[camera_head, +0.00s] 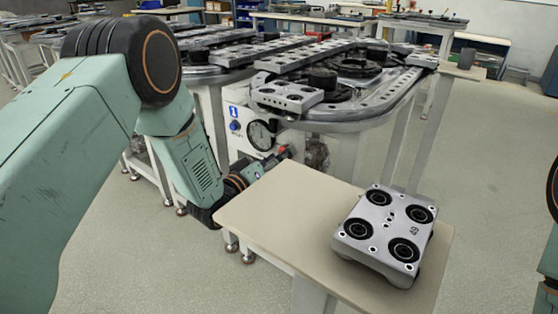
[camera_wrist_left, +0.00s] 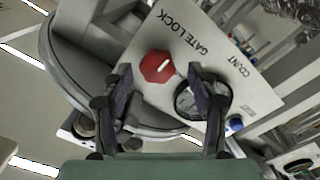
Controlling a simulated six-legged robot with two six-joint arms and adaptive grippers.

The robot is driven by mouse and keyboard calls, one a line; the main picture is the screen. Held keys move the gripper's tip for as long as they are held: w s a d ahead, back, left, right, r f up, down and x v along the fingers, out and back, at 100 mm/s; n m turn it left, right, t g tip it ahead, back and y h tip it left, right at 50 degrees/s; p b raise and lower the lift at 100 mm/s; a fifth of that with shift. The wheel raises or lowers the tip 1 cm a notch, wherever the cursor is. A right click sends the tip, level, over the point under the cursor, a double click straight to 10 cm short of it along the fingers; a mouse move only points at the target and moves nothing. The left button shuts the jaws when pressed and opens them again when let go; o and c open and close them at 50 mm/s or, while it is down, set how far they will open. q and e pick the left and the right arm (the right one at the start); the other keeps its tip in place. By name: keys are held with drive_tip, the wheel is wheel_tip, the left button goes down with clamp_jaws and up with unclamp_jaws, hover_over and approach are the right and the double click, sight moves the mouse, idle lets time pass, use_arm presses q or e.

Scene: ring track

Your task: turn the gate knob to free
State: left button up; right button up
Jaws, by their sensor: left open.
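The gate knob (camera_wrist_left: 155,66) is red with a white pointer mark, on a pale panel (camera_wrist_left: 220,55) lettered GATE LOCK. In the left wrist view the mark points to the upper right. My left gripper (camera_wrist_left: 160,72) is open. In the head view my left gripper (camera_head: 276,157) is at the front of the ring track stand, right of and below the gauge, and largely hides the knob there. My right gripper is out of view.
A round gauge (camera_head: 261,135) and a blue button (camera_head: 235,126) sit close to the gripper on the panel. The ring track (camera_head: 345,115) lies above. A beige side table (camera_head: 285,205) with a grey four-socket carriage (camera_head: 388,232) stands to the right. Open floor lies further right.

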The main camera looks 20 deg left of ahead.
use_arm(q)
drive_tip(key=shift+w+d, duration=0.45)
drive_tip(key=shift+w, duration=0.05)
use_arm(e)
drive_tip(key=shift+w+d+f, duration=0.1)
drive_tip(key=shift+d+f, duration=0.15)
use_arm(q)
drive_tip(key=shift+a, duration=0.1)
drive_tip(key=c, duration=1.2)
drive_tip(key=shift+o, duration=0.2)
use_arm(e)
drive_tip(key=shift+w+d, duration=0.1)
